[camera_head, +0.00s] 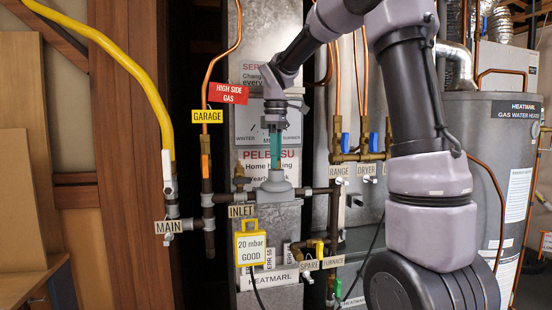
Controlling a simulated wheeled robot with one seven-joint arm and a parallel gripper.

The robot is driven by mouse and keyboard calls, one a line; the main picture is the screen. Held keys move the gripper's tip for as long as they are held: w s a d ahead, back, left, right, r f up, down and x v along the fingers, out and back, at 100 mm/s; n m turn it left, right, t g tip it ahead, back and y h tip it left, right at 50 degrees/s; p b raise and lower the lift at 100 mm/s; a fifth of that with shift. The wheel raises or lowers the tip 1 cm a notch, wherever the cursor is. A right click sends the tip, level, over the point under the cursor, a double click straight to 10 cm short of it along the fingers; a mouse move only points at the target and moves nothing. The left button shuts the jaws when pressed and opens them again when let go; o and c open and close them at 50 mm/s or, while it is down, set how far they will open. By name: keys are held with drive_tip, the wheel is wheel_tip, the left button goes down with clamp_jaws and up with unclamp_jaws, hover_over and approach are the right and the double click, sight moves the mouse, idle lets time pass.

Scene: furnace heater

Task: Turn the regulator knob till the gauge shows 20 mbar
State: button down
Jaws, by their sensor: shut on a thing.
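The grey regulator (274,190) sits on the horizontal pipe in the middle of the camera_head view, with a narrow upright stem above its round body. My gripper (276,133) reaches in from above, pointing straight down over the regulator. It is shut on the regulator knob at the stem's top; the fingers hide most of the knob, so its angle cannot be told. The yellow gauge (249,244) hangs just below and left of the regulator. Its face reads "20 mbar GOOD".
The MAIN valve (167,185) and yellow hose (125,62) are at left. A red HIGH SIDE GAS tag (228,93) hangs close left of my gripper. RANGE and DRYER valves (357,148) and the grey water heater (492,160) are at right.

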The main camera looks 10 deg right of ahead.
drive_tip(key=shift+r, duration=0.1)
drive_tip(key=c, duration=0.6)
unclamp_jaws()
wheel_tip(320, 180, up, 11)
